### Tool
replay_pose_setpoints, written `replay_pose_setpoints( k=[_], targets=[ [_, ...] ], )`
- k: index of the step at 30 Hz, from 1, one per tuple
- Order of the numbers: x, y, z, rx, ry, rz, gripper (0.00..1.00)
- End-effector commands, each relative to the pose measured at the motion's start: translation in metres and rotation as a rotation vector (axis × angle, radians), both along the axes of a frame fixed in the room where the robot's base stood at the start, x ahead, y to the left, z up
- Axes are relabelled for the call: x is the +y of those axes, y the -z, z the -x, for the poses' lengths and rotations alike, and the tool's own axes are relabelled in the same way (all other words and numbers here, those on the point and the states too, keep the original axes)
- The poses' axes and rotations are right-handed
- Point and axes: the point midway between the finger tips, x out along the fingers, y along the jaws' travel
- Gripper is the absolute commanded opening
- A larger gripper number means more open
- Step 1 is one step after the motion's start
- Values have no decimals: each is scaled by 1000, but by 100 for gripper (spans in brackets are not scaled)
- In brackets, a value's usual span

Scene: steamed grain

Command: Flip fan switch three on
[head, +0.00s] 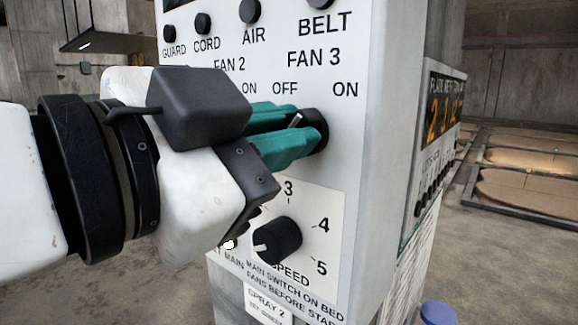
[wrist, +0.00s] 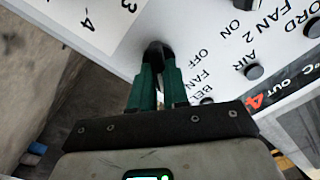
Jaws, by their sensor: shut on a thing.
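The fan 3 switch (head: 318,124) is a black round knob on the white panel (head: 345,60), under the FAN 3 label, between OFF on its left and ON on its right. My gripper (head: 308,138) has its green fingers closed on the knob from the front left and covers much of it. A pale mark shows between the fingers, but I cannot tell which position the knob points to. In the wrist view the fingers (wrist: 157,80) reach the panel and pinch the dark knob (wrist: 157,52), mostly hidden between them.
The black speed dial (head: 278,241) stands out from the panel just below my gripper. Several black buttons, such as AIR (head: 250,11), line the top. FAN 2's switch is hidden behind my gripper. A side display (head: 443,105) and floor trays (head: 520,190) are to the right.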

Motion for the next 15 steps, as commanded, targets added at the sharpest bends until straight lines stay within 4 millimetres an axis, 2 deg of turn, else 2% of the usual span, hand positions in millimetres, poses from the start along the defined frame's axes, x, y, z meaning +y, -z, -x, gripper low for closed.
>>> replay_pose_setpoints(
  k=[12,13,15],
  targets=[
    [0,0,0,-17,2,-24,0],
    [0,0,0,-16,1,-24,17],
    [0,0,0,-17,0,-24,23]
  ],
)
